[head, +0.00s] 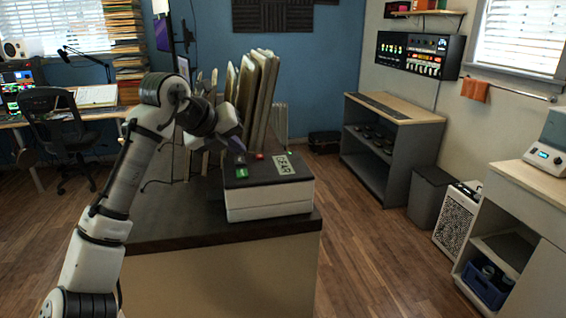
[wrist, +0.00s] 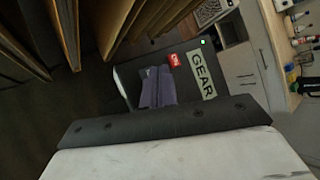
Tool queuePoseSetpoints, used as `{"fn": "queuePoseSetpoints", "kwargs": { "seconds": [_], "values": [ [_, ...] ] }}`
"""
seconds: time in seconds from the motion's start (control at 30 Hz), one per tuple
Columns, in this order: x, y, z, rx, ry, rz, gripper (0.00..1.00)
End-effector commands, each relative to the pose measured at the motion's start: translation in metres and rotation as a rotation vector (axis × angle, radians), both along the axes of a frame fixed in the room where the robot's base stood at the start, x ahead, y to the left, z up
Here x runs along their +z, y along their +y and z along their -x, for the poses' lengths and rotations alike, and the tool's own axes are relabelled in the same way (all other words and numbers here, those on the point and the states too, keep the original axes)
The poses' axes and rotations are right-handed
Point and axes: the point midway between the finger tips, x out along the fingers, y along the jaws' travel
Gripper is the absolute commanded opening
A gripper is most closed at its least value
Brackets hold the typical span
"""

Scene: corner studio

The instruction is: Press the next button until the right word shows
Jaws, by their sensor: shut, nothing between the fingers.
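A box-shaped device (head: 268,202) with white sides and a dark top stands on the dark counter. Its label plate (head: 285,165) reads GEAR, and the word is clear in the wrist view (wrist: 202,76). A red button (head: 260,156) sits beside the plate and also shows in the wrist view (wrist: 173,59). A green patch (head: 241,173), perhaps a button, lies at the top's left front. My gripper (head: 239,150) is shut and empty, pointing down over the device's left part. In the wrist view its purple fingers (wrist: 158,88) hide part of the top. I cannot tell whether they touch it.
Tall upright boards (head: 258,95) stand close behind the device and my gripper. The dark counter (head: 175,220) is bare left of the device. A grey shelf unit (head: 385,145) stands by the right wall. The wooden floor between is open.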

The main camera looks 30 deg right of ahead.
Motion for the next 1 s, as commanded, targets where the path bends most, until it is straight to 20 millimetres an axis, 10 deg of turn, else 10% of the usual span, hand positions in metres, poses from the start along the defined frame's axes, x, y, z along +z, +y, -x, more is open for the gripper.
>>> {"fn": "queuePoseSetpoints", "kwargs": {
  "seconds": [0.6, 1.0],
  "values": [
    [0.059, 0.000, 0.000, -0.001, 0.000, 0.001, 0.00],
    [0.059, 0.000, 0.000, 0.000, 0.000, 0.000, 0.00]
  ]
}}
